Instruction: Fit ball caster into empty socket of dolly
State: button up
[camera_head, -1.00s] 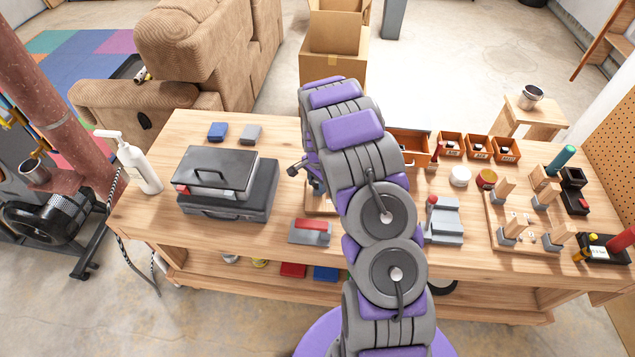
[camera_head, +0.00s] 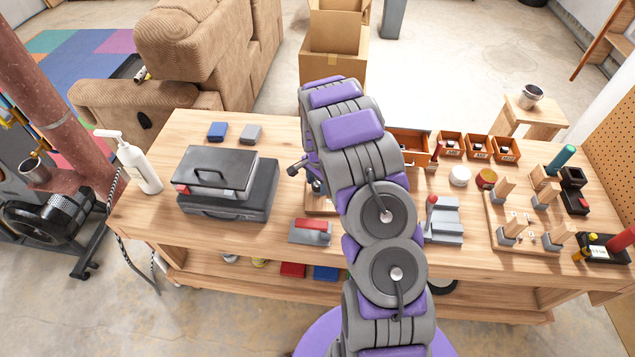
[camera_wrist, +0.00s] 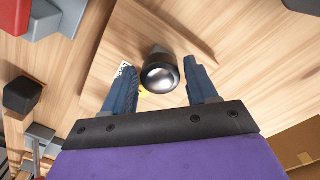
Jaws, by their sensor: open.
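In the wrist view a ball caster (camera_wrist: 160,74), a dark round housing with a shiny silver ball, stands between the fingers of my gripper (camera_wrist: 158,67). The two blue fingers are spread, with a gap on each side of the caster. My arm hides most of that board in the head view. I cannot tell whether the caster sits in a socket.
A grey fixture (camera_head: 443,222) and a wooden board with upright blocks (camera_head: 520,235) lie right. Orange bins (camera_head: 478,148) stand behind.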

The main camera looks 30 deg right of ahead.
jog(key=shift+r, duration=0.1)
jog(key=shift+r+p, duration=0.3)
jog(key=shift+r, duration=0.6)
jog(key=shift+o, duration=0.2)
jog(key=o, duration=0.5)
jog(key=shift+r+p, duration=1.25)
jog(key=shift+r, duration=7.4)
